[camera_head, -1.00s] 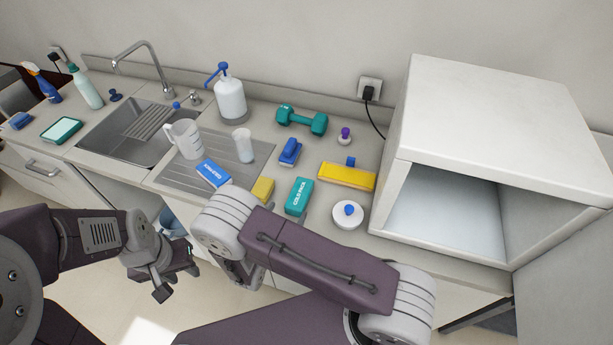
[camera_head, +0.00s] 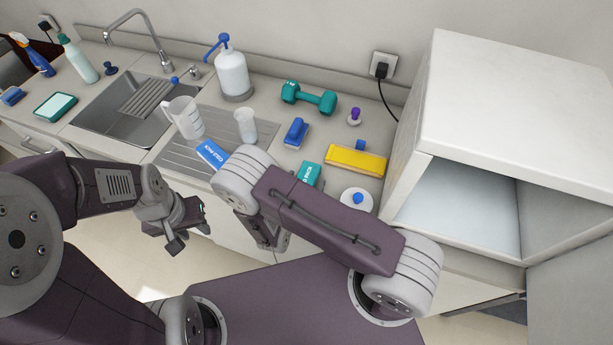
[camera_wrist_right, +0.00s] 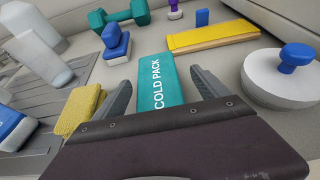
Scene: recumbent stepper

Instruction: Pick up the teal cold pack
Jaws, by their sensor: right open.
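The teal cold pack (camera_head: 309,173) lies on the counter, partly hidden behind my right arm in the head view. In the right wrist view the teal cold pack (camera_wrist_right: 155,80) lies ahead, between the lines of my open right gripper's fingers (camera_wrist_right: 163,92). No grip on it shows.
A yellow sponge (camera_wrist_right: 80,108) lies left of the pack, and a white round item with a blue knob (camera_wrist_right: 280,75) right. Beyond are a yellow box (camera_head: 356,160), blue brush (camera_head: 296,131) and teal dumbbell (camera_head: 308,98). A white open box (camera_head: 480,150) stands right.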

